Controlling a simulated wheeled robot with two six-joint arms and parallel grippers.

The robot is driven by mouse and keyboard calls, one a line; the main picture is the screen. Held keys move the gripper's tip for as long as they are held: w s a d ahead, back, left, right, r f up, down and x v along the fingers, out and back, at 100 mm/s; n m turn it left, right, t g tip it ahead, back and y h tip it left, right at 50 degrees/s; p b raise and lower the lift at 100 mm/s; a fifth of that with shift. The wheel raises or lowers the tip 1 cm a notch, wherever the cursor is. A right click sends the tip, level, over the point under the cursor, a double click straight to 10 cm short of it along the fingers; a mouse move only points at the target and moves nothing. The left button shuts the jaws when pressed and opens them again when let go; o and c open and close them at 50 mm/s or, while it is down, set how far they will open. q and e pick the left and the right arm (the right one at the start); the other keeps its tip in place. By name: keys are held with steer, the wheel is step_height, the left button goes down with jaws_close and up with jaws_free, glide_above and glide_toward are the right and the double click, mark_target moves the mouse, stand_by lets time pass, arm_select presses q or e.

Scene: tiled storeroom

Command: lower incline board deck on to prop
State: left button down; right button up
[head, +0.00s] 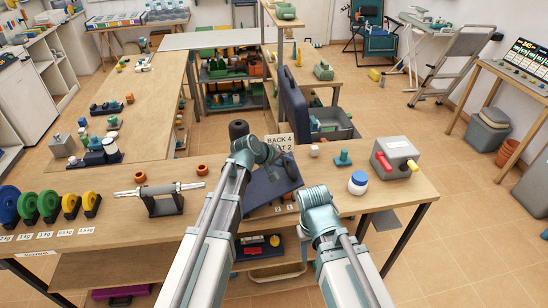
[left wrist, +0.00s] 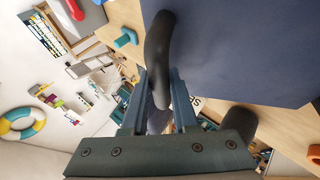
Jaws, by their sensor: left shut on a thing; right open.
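The incline board's dark blue deck (head: 262,192) is tilted over the front table, partly behind my left arm; it also fills the upper right of the left wrist view (left wrist: 235,50). My left gripper (head: 268,150) is shut on the black curved handle (left wrist: 158,50) at the deck's edge. Small number labels (head: 284,208) show by the deck's near edge. The prop cannot be made out, and I cannot tell whether the deck touches it. My right gripper (head: 318,195) is open, right of the deck near the table's front edge.
A sign (head: 279,142) stands behind the deck, beside a black cylinder (head: 238,130). A steel bar on a stand (head: 165,203) is left; a white jar (head: 358,182), teal piece (head: 343,158) and grey box (head: 395,160) are right. A tall dark blue panel (head: 294,105) rises behind.

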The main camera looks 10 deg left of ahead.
mark_target(293, 168)
arm_select(q)
steer(key=shift+w+d+f+b, duration=0.2)
steer(key=shift+d+f+b, duration=0.45)
steer(key=shift+f, duration=0.2)
steer(key=shift+w+d+f+b, duration=0.2)
steer(key=shift+d+f+b, duration=0.35)
steer(key=shift+f, duration=0.3)
steer(key=c, duration=0.7)
jaws_free()
steer(key=shift+a, duration=0.1)
steer(key=p+v, duration=0.9)
steer(key=v, duration=0.4)
steer(key=shift+s+a+r, duration=0.15)
steer(key=shift+s+r, duration=0.1)
steer(key=shift+s, duration=0.05)
